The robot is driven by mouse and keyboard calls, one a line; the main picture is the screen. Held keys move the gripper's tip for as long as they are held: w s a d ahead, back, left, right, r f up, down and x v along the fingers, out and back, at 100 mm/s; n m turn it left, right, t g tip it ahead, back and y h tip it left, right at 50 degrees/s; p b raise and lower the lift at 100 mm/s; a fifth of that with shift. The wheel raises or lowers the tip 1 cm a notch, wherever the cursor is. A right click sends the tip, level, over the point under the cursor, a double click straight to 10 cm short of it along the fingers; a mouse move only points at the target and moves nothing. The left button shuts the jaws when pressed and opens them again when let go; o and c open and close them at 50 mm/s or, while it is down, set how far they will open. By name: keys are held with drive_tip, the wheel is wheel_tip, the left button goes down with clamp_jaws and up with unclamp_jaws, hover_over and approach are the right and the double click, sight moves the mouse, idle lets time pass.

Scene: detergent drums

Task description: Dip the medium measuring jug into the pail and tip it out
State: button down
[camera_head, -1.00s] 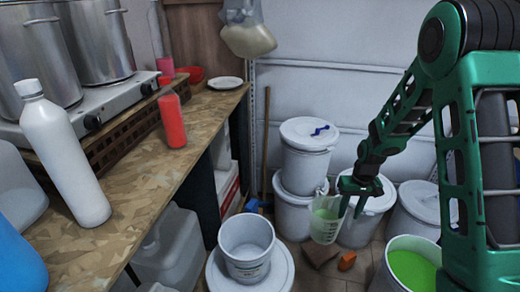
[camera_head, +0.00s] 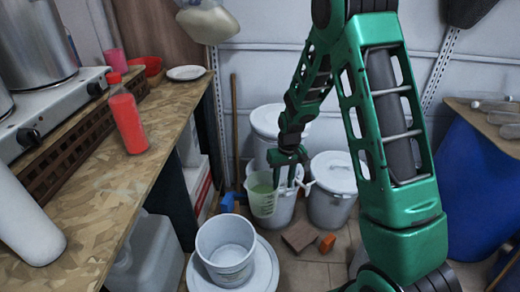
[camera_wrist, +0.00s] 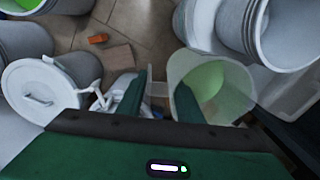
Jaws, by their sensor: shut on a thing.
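My gripper (camera_head: 286,176) is shut on the handle of a translucent measuring jug (camera_head: 263,201). The jug hangs roughly upright above the floor, with green liquid in it. In the wrist view the jug (camera_wrist: 207,82) is just right of my gripper (camera_wrist: 158,88), its green contents showing through the mouth. A white pail (camera_head: 226,248) stands on a lidded white drum (camera_head: 263,272), to the left of and nearer than the jug. The pail also shows at the upper right of the wrist view (camera_wrist: 287,45). The jug is apart from the pail.
A wooden bench (camera_head: 110,205) with a red bottle (camera_head: 128,122) runs along the left. Lidded drums (camera_head: 332,185) stand behind the jug. An open drum of green liquid (camera_wrist: 62,5) shows at the wrist view's upper left. A blue drum (camera_head: 475,195) stands right.

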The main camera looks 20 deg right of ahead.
drive_tip(key=shift+a+r, duration=0.1)
drive_tip(key=shift+a, duration=0.05)
drive_tip(key=shift+w+a+r, duration=0.1)
drive_tip(key=shift+r, duration=0.05)
drive_tip(key=s+a+r+n+t+h, duration=0.15)
drive_tip(key=a+r+n, duration=0.25)
drive_tip(key=r, duration=0.5)
drive_tip(key=s+a+r+n+t+h, duration=0.15)
drive_tip(key=a+r+n, duration=0.3)
drive_tip(key=r, duration=0.45)
drive_tip(key=a+f+h, duration=0.1)
drive_tip(key=s+a+f+t+h, duration=0.1)
drive_tip(key=s+a+f+m+h, duration=0.1)
drive_tip(key=shift+a+f+t, duration=0.2)
drive_tip(key=shift+a+t, duration=0.1)
drive_tip(key=shift+a, duration=0.05)
